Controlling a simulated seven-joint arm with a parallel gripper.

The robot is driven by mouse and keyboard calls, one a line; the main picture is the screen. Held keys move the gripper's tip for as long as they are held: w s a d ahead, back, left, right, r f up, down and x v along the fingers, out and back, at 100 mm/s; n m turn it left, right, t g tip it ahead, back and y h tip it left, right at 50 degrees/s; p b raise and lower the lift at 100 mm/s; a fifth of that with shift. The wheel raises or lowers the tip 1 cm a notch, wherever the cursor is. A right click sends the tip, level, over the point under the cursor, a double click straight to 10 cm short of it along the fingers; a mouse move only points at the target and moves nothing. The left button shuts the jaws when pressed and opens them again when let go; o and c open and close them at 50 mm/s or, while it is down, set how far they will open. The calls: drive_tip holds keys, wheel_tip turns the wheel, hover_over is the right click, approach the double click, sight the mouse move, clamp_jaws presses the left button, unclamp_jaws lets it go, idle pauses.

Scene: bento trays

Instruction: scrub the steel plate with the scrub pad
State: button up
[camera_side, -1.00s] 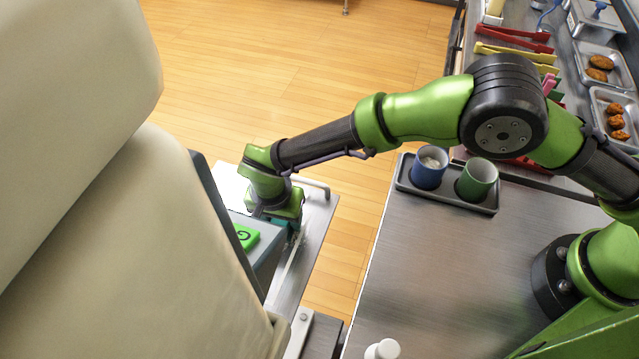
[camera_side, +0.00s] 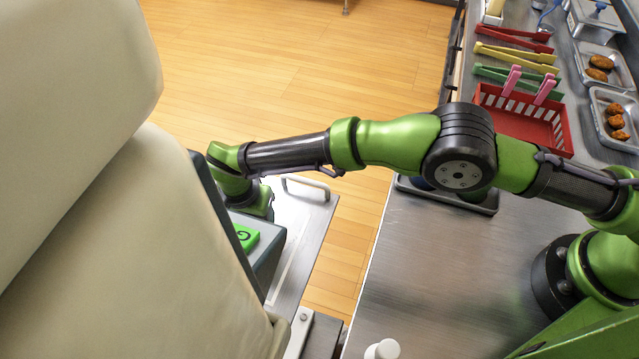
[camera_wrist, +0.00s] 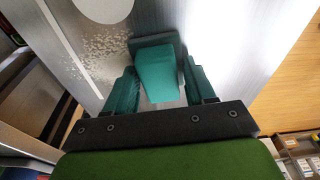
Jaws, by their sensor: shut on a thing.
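The scrub pad (camera_wrist: 156,70) is a teal block with a darker edge, seen between my fingers in the wrist view. My gripper (camera_wrist: 160,78) is shut on it. The steel plate (camera_wrist: 234,50) is bright brushed metal under the pad, with a patch of pale specks left of the pad. In the side view the plate (camera_side: 302,212) shows at left centre, with a bar handle at its far edge. My wrist is over the plate there, but the fingers and pad are hidden behind a grey box. I cannot tell whether the pad touches the plate.
The grey box (camera_side: 266,256) with a green button (camera_side: 246,237) stands close to my wrist. A large beige padded shape (camera_side: 150,250) fills the left side. A red basket (camera_side: 522,118), tongs and food trays stand at the right. A white bottle (camera_side: 382,349) is at the front.

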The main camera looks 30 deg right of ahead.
sight(305, 245)
drive_tip(key=shift+s+d, duration=3.85)
drive_tip(key=shift+s, duration=0.05)
drive_tip(key=shift+s+a, duration=0.5)
drive_tip(key=shift+s, duration=0.05)
drive_tip(key=shift+w+a+f, duration=0.1)
drive_tip(key=shift+w+a, duration=4.1)
drive_tip(key=shift+w, duration=0.1)
drive_tip(key=shift+r, duration=4.2)
